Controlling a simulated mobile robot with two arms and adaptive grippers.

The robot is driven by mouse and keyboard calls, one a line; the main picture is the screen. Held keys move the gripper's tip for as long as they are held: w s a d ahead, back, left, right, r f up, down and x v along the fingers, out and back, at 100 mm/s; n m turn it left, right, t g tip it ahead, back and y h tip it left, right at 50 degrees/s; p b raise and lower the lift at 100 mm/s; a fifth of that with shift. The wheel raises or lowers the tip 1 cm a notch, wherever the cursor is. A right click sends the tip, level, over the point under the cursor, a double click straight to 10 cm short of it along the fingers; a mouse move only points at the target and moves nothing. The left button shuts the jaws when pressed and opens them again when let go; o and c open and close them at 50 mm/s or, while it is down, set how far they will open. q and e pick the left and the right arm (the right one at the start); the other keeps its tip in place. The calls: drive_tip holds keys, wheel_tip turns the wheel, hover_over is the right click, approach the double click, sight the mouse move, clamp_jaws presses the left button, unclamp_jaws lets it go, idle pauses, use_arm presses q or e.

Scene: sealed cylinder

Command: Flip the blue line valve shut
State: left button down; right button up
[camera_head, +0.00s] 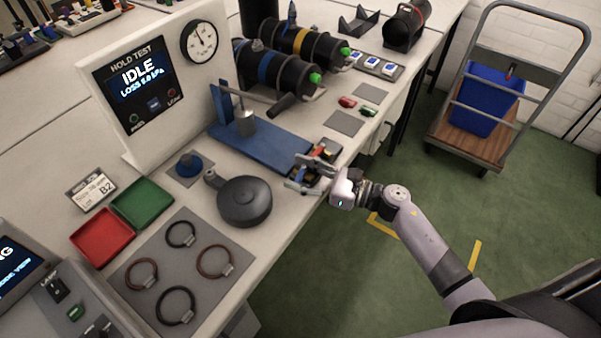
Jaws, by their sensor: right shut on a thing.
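My right gripper (309,174) reaches in from the right to the front edge of the bench. It is shut on the blue line valve (300,173), of which only a small blue piece shows between the fingers. The rest of the valve is hidden by the fingers, so I cannot tell how its lever is turned. Small red and yellow parts (326,150) show just behind the gripper. My left gripper is not in view.
A blue base with a post (262,139) lies just behind the gripper. A hold-test panel (145,80) reads IDLE. Black cylinders (275,72) lie at the back. A round dark lid (244,200), red tray (103,237), green tray (143,203) and several rings (181,234) sit nearer. A trolley (470,143) stands right.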

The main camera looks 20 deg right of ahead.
drive_tip(key=shift+a+m+t+h, duration=0.2)
drive_tip(key=shift+m+t+h, duration=0.5)
drive_tip(key=shift+m+t, duration=0.1)
drive_tip(key=shift+c, duration=0.2)
drive_tip(key=shift+w+m+t+h, duration=0.15)
drive_tip(key=shift+m+t+h, duration=0.5)
drive_tip(key=shift+h, duration=0.25)
drive_tip(key=o, duration=0.9)
drive_tip(key=shift+d, duration=0.1)
drive_tip(key=v, duration=1.2)
drive_tip(key=shift+f, duration=0.1)
